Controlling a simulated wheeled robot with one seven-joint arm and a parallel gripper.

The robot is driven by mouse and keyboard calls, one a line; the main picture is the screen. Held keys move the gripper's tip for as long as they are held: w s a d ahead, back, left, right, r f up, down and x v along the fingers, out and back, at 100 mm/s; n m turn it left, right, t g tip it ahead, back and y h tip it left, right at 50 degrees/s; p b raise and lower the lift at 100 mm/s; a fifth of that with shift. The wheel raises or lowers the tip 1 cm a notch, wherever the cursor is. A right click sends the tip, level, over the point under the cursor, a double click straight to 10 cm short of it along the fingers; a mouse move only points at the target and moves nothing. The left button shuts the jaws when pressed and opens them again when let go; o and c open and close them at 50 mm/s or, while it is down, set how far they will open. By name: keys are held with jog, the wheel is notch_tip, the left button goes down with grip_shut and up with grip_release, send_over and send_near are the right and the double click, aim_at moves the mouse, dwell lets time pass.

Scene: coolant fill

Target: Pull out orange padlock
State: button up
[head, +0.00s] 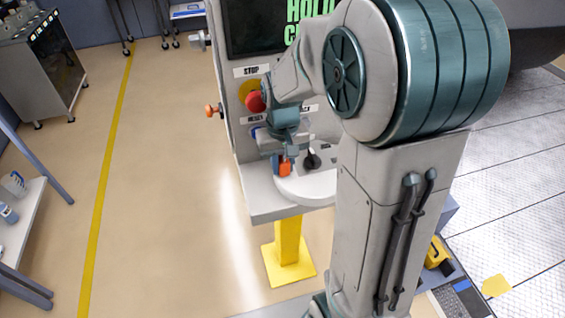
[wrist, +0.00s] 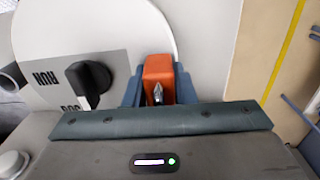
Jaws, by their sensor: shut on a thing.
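The orange padlock (wrist: 159,72) sits between the two fingers of my gripper (wrist: 158,92) in the wrist view. The fingers press on its sides, so my gripper is shut on it. A silver metal piece shows at the padlock's near end. In the head view the padlock (head: 284,167) hangs below my gripper (head: 285,158), beside the round light-grey disc of the control panel. I cannot tell whether its shackle is still through anything, as that part is hidden.
A black rotary knob (wrist: 89,82) on a labelled plate is left of the padlock in the wrist view. The panel (head: 228,120) carries a red stop button (head: 255,102) above. A yellow post (head: 288,245) stands below. The floor left of it is clear.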

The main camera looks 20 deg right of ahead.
aim_at(283, 157)
jog(key=shift+r, duration=0.15)
jog(key=shift+r+p, duration=2.05)
jog(key=shift+r, duration=0.55)
